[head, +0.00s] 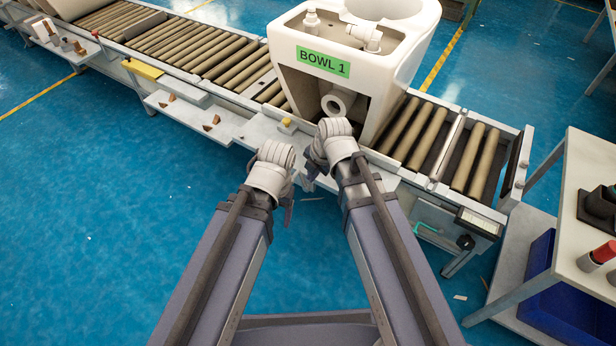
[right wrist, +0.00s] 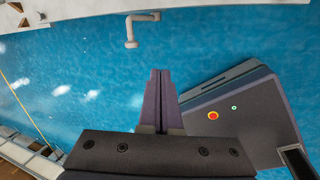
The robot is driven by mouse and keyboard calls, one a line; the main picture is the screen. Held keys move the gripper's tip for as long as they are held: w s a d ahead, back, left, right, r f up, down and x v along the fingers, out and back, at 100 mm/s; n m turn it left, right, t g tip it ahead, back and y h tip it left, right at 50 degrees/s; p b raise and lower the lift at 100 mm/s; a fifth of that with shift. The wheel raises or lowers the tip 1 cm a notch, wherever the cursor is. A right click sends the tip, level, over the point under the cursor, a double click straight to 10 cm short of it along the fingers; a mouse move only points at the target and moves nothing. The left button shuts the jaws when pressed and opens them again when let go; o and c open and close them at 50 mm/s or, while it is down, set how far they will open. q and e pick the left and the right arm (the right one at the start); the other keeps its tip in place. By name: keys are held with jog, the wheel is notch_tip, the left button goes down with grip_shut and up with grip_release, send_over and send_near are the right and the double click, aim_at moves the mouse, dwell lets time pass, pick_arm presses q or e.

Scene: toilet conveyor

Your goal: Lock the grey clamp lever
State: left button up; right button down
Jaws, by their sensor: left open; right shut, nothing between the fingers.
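A grey L-shaped lever (right wrist: 132,32), which looks like the clamp lever, sticks out from a pale edge at the top of the right wrist view. I cannot make it out in the head view, where my arms cover part of the conveyor's front edge. My right gripper (right wrist: 160,72) is shut and empty, its fingertips apart from the lever and below it in the picture. In the head view my right gripper (head: 311,170) is mostly hidden by its wrist, close to the conveyor front below the toilet. My left gripper (head: 288,208) is open, lower and to the left, over the floor.
A white toilet labelled BOWL 1 (head: 365,75) stands on the roller conveyor (head: 415,130). A side table (head: 585,170) with a blue bin (head: 560,310) stands at right. The left floor is clear.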

jog(key=w+a+f+b, duration=0.4)
jog(key=w+f+b, duration=0.1)
jog(key=f+b, duration=0.4)
jog(key=shift+a+f, duration=0.15)
jog(key=shift+f, duration=0.15)
jog(key=shift+w, duration=0.1)
